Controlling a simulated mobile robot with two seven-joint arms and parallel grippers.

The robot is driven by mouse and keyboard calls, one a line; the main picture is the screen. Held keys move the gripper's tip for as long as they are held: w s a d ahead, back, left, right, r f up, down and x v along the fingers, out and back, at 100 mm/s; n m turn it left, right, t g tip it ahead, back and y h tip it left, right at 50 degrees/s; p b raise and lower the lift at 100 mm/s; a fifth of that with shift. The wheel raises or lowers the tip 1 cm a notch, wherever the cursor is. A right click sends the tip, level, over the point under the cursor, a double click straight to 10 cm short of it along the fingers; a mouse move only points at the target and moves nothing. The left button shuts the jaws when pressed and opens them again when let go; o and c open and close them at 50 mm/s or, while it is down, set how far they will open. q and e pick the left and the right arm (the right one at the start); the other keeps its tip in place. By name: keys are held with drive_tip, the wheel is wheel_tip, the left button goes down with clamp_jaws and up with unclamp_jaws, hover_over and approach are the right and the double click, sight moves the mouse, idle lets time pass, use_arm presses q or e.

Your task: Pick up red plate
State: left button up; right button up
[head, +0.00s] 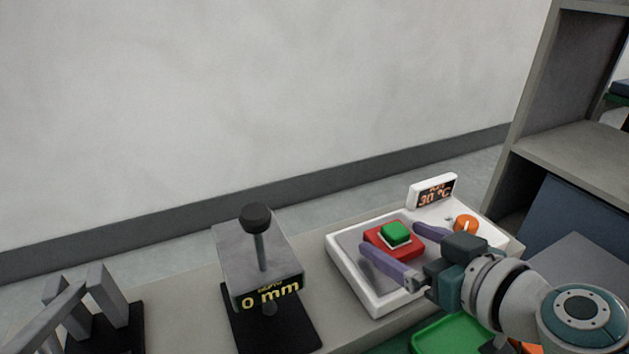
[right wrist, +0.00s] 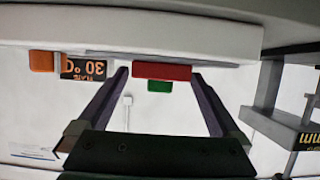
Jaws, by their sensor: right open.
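The red plate (head: 408,254) is a small flat square lying on the grey top of a white heating device. A green block (head: 397,231) sits on top of it. My right gripper (head: 391,238) is open, with one purple finger on each side of the plate. In the right wrist view the red plate (right wrist: 161,71) shows between the fingertips (right wrist: 160,75), with the green block (right wrist: 159,86) against it. I see gaps beside the plate there, and the fingers do not appear to grip it. My left gripper is out of view.
The white device (head: 345,270) has a 30 °C display (head: 436,192) and an orange knob (head: 466,224). A grey press marked 0 mm (head: 262,265) stands to its left. A grey fixture (head: 108,293) is at far left. A green tray (head: 432,338) lies in front, and shelving (head: 570,150) is at right.

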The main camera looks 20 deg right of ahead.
drive_tip(key=shift+w+f, duration=0.1)
drive_tip(key=shift+w, duration=0.1)
drive_tip(key=c, duration=1.4)
